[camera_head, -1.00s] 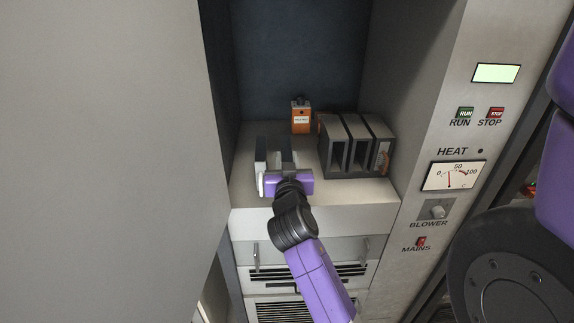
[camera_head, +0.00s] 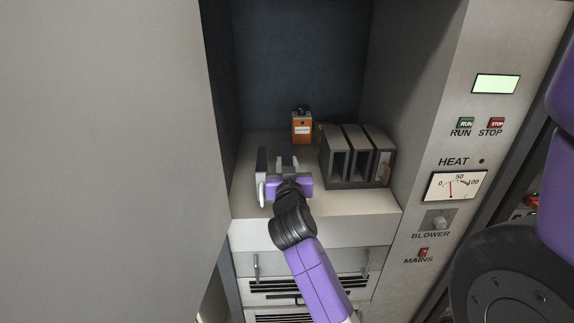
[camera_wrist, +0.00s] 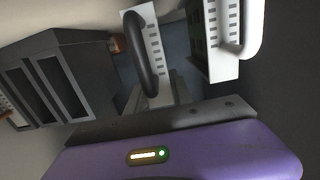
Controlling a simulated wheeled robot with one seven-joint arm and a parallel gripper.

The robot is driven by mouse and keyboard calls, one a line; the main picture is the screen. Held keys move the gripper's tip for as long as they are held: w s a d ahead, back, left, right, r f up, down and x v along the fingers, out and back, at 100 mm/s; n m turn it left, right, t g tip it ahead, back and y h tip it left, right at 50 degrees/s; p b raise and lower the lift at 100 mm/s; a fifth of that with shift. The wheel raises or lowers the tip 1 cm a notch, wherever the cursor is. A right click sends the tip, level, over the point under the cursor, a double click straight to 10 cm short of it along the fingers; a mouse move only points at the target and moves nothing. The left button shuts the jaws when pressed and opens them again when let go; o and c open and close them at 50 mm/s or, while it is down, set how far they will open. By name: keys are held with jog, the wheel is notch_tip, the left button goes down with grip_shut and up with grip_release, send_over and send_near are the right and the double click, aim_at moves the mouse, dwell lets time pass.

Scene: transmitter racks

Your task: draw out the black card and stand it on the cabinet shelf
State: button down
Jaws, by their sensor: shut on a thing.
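The black card shows in the wrist view as a pale slotted front plate with a black handle (camera_wrist: 146,55). My gripper (camera_head: 288,167) is shut on it, above the cabinet shelf (camera_head: 340,204). The fingers show in the wrist view (camera_wrist: 164,94) close to the black handle. In the head view the card is mostly hidden behind my gripper, and I cannot tell whether its bottom touches the shelf. Close beside it, on the left, a dark card with a white handle (camera_head: 262,166) stands upright. It also shows in the wrist view (camera_wrist: 225,40).
A dark slotted rack (camera_head: 358,156) stands on the shelf to the right of my gripper. An orange box (camera_head: 302,127) stands at the back. The cabinet's control panel (camera_head: 454,187) is on the right; a large grey panel (camera_head: 105,160) fills the left.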

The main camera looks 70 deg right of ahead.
jog(key=shift+f+b, duration=0.75)
jog(key=shift+b, duration=0.05)
jog(key=c, duration=1)
grip_release()
jog(key=shift+c, duration=0.2)
jog(key=b+v, duration=0.2)
jog(key=v, duration=0.5)
jog(key=shift+s+a, duration=0.1)
jog(key=shift+a, duration=0.25)
